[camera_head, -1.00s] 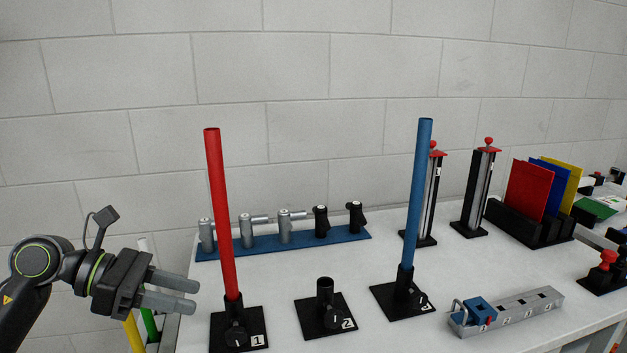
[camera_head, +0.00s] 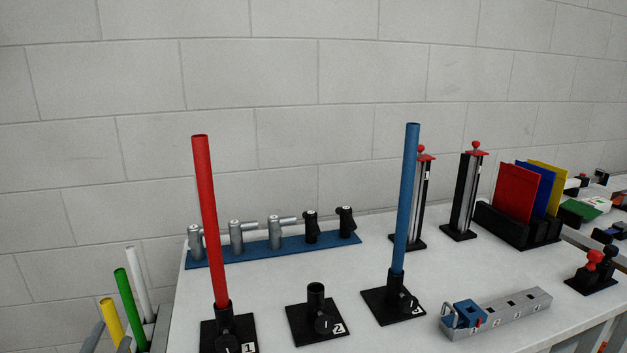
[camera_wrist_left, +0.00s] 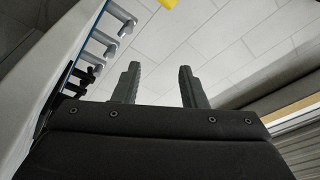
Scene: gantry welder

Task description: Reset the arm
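The rest of the left arm is out of the head view. My right gripper is not in view.
A red tube (camera_head: 209,220) and a blue tube (camera_head: 406,195) stand in black holders; the middle holder (camera_head: 316,310) is empty. Yellow (camera_head: 114,322), green (camera_head: 130,305) and white (camera_head: 138,280) rods stand near the left gripper. A blue rack (camera_head: 290,245) lies behind.

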